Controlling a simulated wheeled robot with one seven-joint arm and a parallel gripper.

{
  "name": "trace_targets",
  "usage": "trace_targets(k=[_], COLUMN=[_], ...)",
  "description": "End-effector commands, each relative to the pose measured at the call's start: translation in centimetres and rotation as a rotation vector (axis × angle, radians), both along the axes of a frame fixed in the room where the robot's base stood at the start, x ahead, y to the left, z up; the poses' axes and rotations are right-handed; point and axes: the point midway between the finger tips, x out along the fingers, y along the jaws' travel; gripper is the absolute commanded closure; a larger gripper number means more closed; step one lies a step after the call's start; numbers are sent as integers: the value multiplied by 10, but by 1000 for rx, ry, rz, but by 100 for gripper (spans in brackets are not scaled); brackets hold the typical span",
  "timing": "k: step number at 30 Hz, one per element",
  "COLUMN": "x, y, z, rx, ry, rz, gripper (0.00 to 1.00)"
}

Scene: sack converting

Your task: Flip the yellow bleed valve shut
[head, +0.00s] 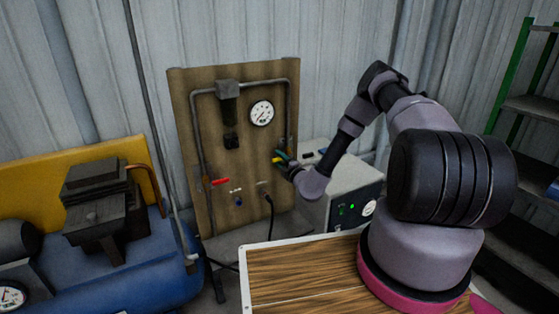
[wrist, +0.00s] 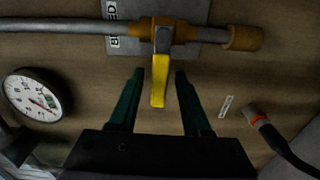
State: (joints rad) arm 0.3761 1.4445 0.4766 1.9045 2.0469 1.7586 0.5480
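The yellow bleed valve handle (wrist: 159,80) hangs from a brass valve body on a grey pipe in the wrist view, square to the pipe. A label reading "BLEED" sits beside the valve, partly hidden by the pipe. In the head view the handle (head: 278,160) is a small yellow bar at the board's right edge. My gripper (wrist: 157,75) is open, with one green finger on each side of the handle and a gap on both sides. In the head view my gripper (head: 284,161) is at the board's right side, partly hidden by my wrist.
The wooden board (head: 183,120) carries a gauge (head: 262,113), a red-handled valve (head: 220,181) and pipes. A black hose (head: 270,215) plugs into it. A grey box with green lights (head: 350,185) stands close to my wrist. A blue compressor (head: 150,265) is left.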

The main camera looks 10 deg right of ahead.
Motion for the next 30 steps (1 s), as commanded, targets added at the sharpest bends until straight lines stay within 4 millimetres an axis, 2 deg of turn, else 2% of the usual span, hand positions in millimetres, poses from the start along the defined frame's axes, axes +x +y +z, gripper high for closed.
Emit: trace_targets(k=[9,13,24,30], x=[0,-9,-77,-98], y=[0,-4,-26,-33], z=[1,0,0,0], rx=[-1,-2,1,0], ry=[-3,-2,1,0], rz=[-1,-2,-2,-1], gripper=[48,48,48,48])
